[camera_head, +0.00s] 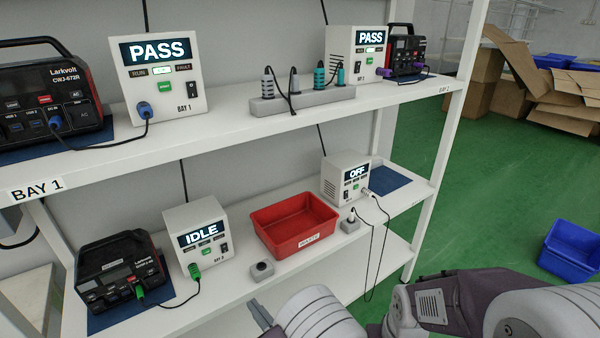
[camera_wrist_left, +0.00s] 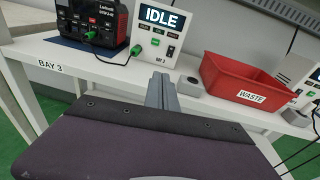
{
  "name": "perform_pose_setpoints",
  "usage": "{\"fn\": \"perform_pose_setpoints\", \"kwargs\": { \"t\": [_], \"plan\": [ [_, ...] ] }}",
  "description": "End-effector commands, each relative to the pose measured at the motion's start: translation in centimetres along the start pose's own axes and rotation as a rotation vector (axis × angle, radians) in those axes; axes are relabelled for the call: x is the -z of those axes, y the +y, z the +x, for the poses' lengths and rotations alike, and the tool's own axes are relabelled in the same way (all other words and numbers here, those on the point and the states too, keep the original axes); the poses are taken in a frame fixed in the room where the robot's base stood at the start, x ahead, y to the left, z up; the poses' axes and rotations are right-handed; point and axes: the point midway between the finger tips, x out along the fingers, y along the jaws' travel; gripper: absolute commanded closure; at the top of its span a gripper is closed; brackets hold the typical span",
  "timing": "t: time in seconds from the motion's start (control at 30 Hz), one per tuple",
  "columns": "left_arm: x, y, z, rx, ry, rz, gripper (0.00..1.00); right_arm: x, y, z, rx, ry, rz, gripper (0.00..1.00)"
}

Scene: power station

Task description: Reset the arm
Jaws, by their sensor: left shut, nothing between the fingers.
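My left gripper (camera_head: 259,309) shows at the bottom edge of the head view, in front of the lower shelf. In the left wrist view its two grey fingers (camera_wrist_left: 162,82) are together, with nothing between them. They are below the bay 3 test box reading IDLE (camera_wrist_left: 160,30) and left of the red WASTE bin (camera_wrist_left: 235,85). Grey and purple links of my arms (camera_head: 445,305) fill the lower right of the head view. My right gripper does not show.
The lower shelf holds a black power station (camera_head: 118,270), the IDLE box (camera_head: 197,235), the red bin (camera_head: 296,225) and an OFF box (camera_head: 346,178). Two PASS boxes (camera_head: 160,78) (camera_head: 357,52) stand above. Cables hang past the shelf edge. A blue crate (camera_head: 572,250) is on the green floor.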

Motion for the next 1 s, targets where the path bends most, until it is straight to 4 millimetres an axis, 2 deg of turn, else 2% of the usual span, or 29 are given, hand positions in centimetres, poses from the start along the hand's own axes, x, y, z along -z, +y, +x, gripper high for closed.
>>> {"fn": "perform_pose_setpoints", "kwargs": {
  "t": [0.03, 0.23, 0.37, 0.47, 0.57, 0.63, 0.67, 0.7, 0.77, 0.83, 0.9, 1.0],
  "plan": [
    [-1.4, 0.3, 0.6, -0.027, 0.001, -0.021, 1.00, 0.1, 0.0, -0.8, 0.000, 0.000, 0.000, 0.45],
    [-6.0, 2.4, 3.3, -0.145, -0.002, -0.120, 1.00, 0.3, -0.1, -2.6, 0.000, 0.000, 0.000, 0.45],
    [-9.9, 5.6, 5.0, -0.280, -0.008, -0.205, 1.00, 0.5, -0.1, -4.2, 0.000, 0.000, 0.000, 0.45],
    [-12.8, 9.6, 6.0, -0.435, 0.005, -0.295, 1.00, 0.6, -0.1, -5.6, 0.000, 0.000, 0.000, 0.45],
    [-15.7, 15.3, 5.8, -0.665, 0.047, -0.436, 1.00, 0.8, -0.2, -7.8, 0.000, 0.000, 0.000, 0.45],
    [-17.4, 20.3, 4.0, -0.894, 0.108, -0.603, 1.00, 1.0, -0.2, -9.9, 0.000, 0.000, 0.000, 0.45],
    [-17.8, 22.3, 2.6, -1.015, 0.147, -0.706, 1.00, 1.2, -0.2, -11.0, 0.000, 0.000, 0.000, 0.45],
    [-17.7, 24.2, 0.1, -1.183, 0.211, -0.876, 1.00, 1.3, -0.2, -12.3, 0.000, 0.000, 0.000, 0.45],
    [-16.5, 24.4, -3.2, -1.377, 0.305, -1.135, 1.00, 1.4, -0.3, -13.4, 0.000, 0.001, 0.000, 0.45],
    [-15.1, 22.2, -5.7, -1.524, 0.400, -1.416, 1.00, 1.5, -0.3, -13.9, 0.000, 0.001, 0.000, 0.45],
    [-13.9, 19.0, -6.8, -1.603, 0.481, -1.649, 1.00, 1.4, -0.3, -13.7, 0.000, 0.000, 0.000, 0.45],
    [-12.4, 15.2, -7.2, -1.660, 0.560, -1.861, 1.00, 1.4, -0.3, -13.3, 0.000, -0.001, 0.000, 0.45]
  ]
}}
